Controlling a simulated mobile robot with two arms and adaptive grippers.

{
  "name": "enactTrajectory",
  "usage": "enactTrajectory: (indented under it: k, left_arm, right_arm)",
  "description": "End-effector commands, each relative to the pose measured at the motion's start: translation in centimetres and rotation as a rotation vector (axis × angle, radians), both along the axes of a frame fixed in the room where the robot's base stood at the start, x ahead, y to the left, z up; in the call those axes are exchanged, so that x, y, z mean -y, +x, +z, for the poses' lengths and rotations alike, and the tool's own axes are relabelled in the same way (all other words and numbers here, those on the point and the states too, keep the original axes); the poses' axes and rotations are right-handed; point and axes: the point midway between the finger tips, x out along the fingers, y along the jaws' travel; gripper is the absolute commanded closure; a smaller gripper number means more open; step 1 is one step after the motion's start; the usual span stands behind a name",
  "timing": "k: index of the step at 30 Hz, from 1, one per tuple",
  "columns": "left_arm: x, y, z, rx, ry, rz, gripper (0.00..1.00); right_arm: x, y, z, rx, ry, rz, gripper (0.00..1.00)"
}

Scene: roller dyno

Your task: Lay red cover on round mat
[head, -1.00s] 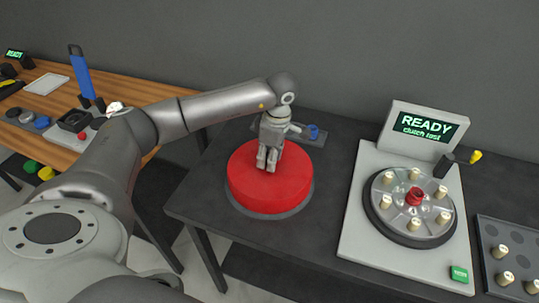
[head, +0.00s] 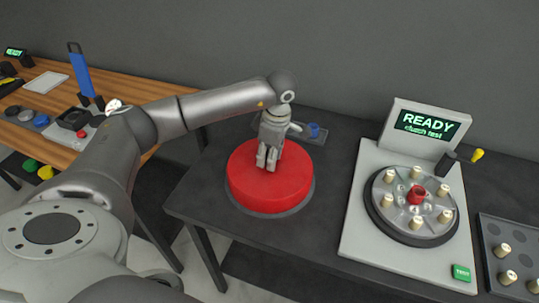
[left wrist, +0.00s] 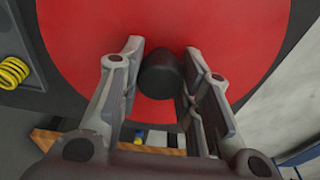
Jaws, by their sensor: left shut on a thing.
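The red cover (head: 268,188) is a thick round disc at the middle of the dark table. It lies over the round grey mat (head: 262,212), whose rim shows around the front and right. I cannot tell whether a thin gap is left between them. My left gripper (head: 267,166) points down at the cover's centre and is shut on its black knob (left wrist: 160,73), seen between the fingers in the left wrist view (left wrist: 160,85). The cover's red top (left wrist: 85,45) fills much of that view. My right gripper is not in view.
A clutch test machine (head: 360,225) with a READY screen (head: 428,125) stands to the right. A tray (head: 493,240) with pegs is at the far right. A small tray with a blue part (head: 316,130) lies behind the cover. A wooden bench (head: 60,140) is left.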

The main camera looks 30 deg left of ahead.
Motion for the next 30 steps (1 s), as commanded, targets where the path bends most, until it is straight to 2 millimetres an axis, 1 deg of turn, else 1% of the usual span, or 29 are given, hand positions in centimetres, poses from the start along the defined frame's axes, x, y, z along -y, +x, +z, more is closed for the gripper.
enactTrajectory:
  k: [7,16,17,18,22,29,30]
  left_arm:
    - [-0.01,0.05,0.01,0.002,-0.001,0.000,1.00]
    - [-0.02,0.05,-0.70,0.002,0.000,0.001,1.00]
    - [-0.02,0.06,-0.54,0.002,0.000,0.001,0.64]
    - [-0.01,0.05,-0.51,0.002,0.000,0.001,0.59]
    - [-0.01,0.03,-0.55,0.001,-0.001,0.000,0.43]
    - [-0.01,0.01,-0.59,0.000,0.000,0.000,0.43]
    - [-0.01,-0.05,-0.69,-0.001,0.001,0.000,0.38]
  right_arm:
    - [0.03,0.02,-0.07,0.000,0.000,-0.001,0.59]
    - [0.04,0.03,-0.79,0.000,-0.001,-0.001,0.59]
    - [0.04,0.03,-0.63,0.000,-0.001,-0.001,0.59]
    - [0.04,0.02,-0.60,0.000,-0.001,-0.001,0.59]
    - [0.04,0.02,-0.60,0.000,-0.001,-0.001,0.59]
    - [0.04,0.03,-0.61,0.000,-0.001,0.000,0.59]
    - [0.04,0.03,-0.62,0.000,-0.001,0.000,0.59]
